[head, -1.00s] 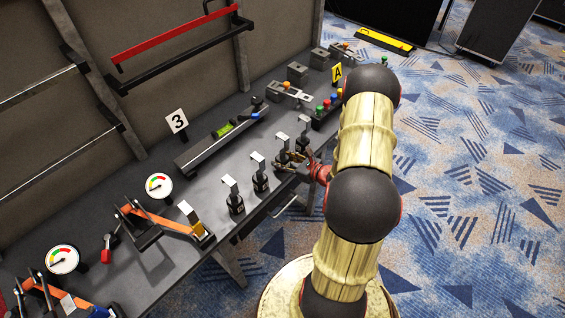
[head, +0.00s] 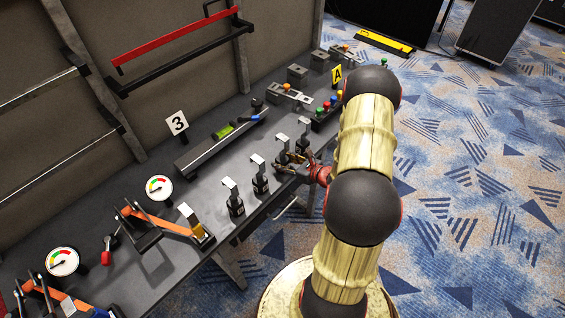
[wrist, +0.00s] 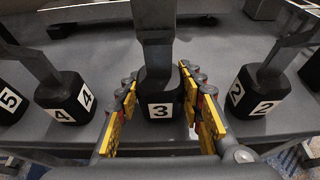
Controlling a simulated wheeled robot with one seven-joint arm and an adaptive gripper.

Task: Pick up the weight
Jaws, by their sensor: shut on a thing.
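The weight labelled 3 (wrist: 160,88) is a black block with a tall grey metal handle, standing upright in the middle of the wrist view. My gripper (wrist: 160,82) has its yellow and black fingers on both sides of it and is shut on it. In the head view my gripper (head: 287,163) reaches in from the right at the bench's front edge. It partly hides the lower part of the weight there. No gap shows between the weight and the bench top.
The weight labelled 4 (wrist: 68,95) stands close on the left, with weight 5 (wrist: 10,100) beyond. The weight labelled 2 (wrist: 262,88) stands on the right. Behind the row on the bench (head: 165,265) lies a long bar with a green level (head: 222,131).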

